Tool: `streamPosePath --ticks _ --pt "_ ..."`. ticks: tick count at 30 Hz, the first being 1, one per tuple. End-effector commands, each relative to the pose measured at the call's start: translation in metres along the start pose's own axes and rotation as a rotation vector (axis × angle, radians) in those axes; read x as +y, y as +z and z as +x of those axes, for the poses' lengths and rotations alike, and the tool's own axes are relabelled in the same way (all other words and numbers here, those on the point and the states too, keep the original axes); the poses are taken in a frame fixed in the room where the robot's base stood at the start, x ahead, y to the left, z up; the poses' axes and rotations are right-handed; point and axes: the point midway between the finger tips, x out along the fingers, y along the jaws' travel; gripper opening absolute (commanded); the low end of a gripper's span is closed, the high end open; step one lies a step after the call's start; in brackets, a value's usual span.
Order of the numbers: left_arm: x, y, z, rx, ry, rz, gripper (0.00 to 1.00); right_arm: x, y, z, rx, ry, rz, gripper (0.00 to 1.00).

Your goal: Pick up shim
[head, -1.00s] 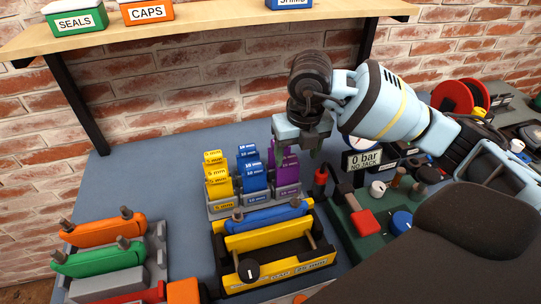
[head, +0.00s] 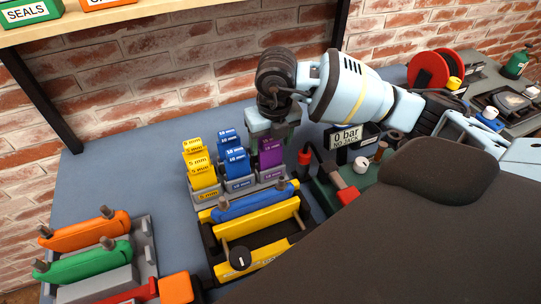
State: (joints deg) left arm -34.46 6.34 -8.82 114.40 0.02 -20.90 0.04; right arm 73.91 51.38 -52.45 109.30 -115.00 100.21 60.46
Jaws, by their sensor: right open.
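The shims stand in a grey rack in three columns. Yellow 5 mm shims (head: 199,165) are at the left, blue 10 mm shims (head: 235,160) in the middle and purple shims (head: 271,153) at the right. My right gripper (head: 272,132) is over the purple column, pointing down, with its jaws open. Its fingers hide the back of that column, and I cannot tell whether they touch a purple shim. My left gripper is not in view.
A yellow and black fixture (head: 262,236) with a blue bar stands in front of the rack. A tray with orange and green handles (head: 85,232) is at the left. A "0 bar NO JACK" display (head: 347,136) is right of the gripper. A shelf (head: 90,24) hangs above.

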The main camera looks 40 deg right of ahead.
Motion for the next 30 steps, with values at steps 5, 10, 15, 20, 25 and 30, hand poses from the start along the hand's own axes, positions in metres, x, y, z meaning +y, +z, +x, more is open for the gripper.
streamPosePath --ticks 5,10,15,20,25,30 --pt "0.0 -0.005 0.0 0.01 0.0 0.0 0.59 0.001 0.001 0.025 0.001 -0.001 0.001 0.65" --pt "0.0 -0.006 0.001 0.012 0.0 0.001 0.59 0.001 0.001 0.034 0.001 -0.001 0.001 0.65" --pt "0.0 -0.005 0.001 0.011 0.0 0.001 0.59 0.001 0.001 0.034 0.0 0.0 0.0 0.65" --pt "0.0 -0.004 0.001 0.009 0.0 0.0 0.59 0.001 0.001 0.033 0.0 0.0 0.0 0.47" --pt "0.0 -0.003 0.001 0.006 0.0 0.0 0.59 0.001 0.001 0.033 -0.001 0.0 0.0 0.27" --pt "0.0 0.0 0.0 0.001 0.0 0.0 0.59 0.001 0.001 0.033 -0.001 0.0 0.0 0.27"
